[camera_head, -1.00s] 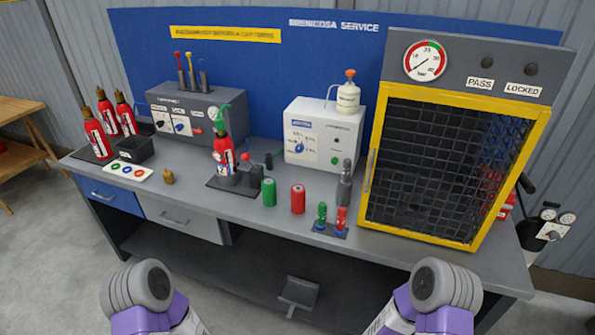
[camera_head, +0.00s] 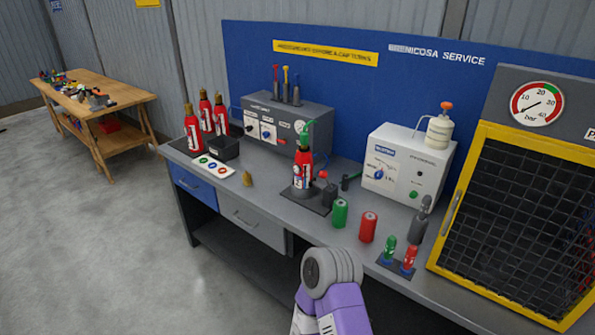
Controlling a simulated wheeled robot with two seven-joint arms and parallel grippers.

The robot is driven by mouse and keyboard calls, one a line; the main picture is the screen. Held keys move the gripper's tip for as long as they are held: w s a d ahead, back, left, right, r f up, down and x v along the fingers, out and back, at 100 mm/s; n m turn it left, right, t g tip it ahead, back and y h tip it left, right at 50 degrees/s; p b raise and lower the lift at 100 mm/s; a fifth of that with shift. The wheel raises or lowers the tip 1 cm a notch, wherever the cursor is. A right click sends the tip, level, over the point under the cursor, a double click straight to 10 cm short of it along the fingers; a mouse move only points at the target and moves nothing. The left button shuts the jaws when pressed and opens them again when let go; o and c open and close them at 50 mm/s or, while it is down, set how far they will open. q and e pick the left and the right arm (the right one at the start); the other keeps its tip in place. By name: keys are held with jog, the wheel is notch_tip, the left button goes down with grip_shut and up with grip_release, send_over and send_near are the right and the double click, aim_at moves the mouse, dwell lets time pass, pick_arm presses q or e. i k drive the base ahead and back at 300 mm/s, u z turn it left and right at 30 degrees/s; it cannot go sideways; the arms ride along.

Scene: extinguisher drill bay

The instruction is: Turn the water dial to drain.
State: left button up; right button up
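A white machine (camera_head: 400,150) stands on the right half of the bench, with a blue dial (camera_head: 379,174) on its front and markings too small to read. A grey control box (camera_head: 287,125) further left has small blue-and-white dials (camera_head: 266,132) on its front. I cannot tell from the labels which of these is the water dial. Neither gripper is in view. Only a grey and purple link of one of my arms shows at the bottom middle, in front of the bench and apart from the dials.
On the grey bench (camera_head: 285,208) stand red extinguishers (camera_head: 193,135), a green can (camera_head: 340,212) and a red can (camera_head: 368,227). A yellow-framed cage (camera_head: 460,203) fills the right end. A wooden table (camera_head: 95,100) stands far left. The floor at left is clear.

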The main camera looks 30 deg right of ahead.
aim_at(378, 175)
jog(key=u, duration=0.45)
jog(key=i, duration=1.25)
jog(key=z, duration=2.65)
